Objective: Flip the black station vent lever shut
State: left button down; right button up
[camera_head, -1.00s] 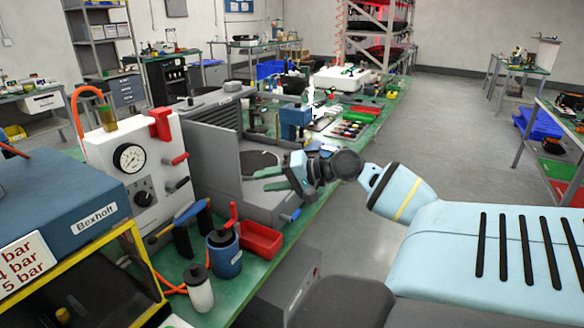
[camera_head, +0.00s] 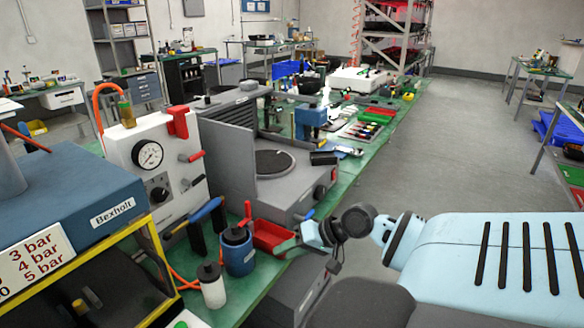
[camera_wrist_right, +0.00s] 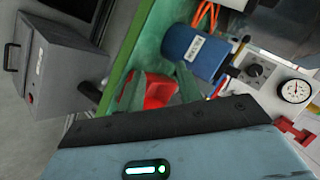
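The white gauge panel (camera_head: 134,146) stands at the left in the head view, with a dial, a black knob and small levers on its right side. A black lever (camera_head: 193,182) sticks out there, below a red-handled one (camera_head: 190,157); I cannot tell for sure that it is the vent lever. My right gripper (camera_head: 284,244) is over the red bin, to the right of the panel and apart from the levers. My left gripper is not in view.
A blue canister (camera_head: 238,251) and a white bottle (camera_head: 211,285) stand before the panel, near the red bin (camera_head: 268,236). A grey machine (camera_head: 285,185) stands behind. The blue Bexholt box (camera_head: 75,205) is at left.

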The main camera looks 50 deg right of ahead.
jog(key=shift+s+a+f+n, duration=0.15)
jog(key=shift+s+a+f, duration=0.2)
jog(key=shift+f, duration=0.15)
jog(key=shift+s+a+f+n, duration=0.2)
jog(key=shift+s+f, duration=0.15)
jog(key=shift+f, duration=0.15)
